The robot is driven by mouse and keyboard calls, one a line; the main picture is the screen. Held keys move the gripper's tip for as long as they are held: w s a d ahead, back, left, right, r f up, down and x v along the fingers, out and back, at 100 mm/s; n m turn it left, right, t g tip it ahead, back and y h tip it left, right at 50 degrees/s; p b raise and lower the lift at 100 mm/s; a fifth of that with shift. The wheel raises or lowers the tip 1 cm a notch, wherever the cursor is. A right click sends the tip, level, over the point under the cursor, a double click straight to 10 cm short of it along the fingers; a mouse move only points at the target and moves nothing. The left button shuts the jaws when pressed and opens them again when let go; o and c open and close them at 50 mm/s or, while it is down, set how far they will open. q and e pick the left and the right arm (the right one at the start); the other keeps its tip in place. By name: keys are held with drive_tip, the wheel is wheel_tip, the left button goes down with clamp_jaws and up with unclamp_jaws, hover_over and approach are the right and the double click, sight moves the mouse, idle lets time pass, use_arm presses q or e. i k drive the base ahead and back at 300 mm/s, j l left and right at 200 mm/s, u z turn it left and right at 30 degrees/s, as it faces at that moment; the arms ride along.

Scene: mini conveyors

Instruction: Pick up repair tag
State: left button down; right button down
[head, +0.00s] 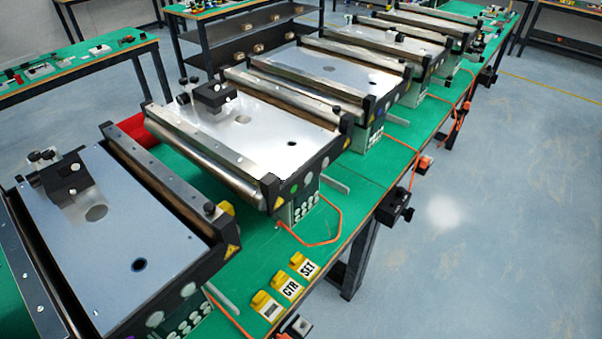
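Several yellow blocks with white labels lie in a row on the green bench top. One reads SET (304,266), one reads CTR (287,285), and the label of the third yellow block (266,306) is too small to read. I cannot tell whether any of them is the repair tag, and no thing in view is clearly marked as one. Neither of my grippers is in view.
Mini conveyors, including a near one (110,235) and a middle one (255,130), stand on the green bench (345,205). A red bin (130,128) is partly hidden between them. Orange cables (322,243) lie near the bench edge. Floor (480,220) to the right is clear.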

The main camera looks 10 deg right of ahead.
sight(270, 309)
drive_tip(key=i+l+u, duration=0.15)
drive_tip(key=l, duration=0.5)
drive_tip(key=l+u, duration=0.1)
drive_tip(key=l, duration=0.55)
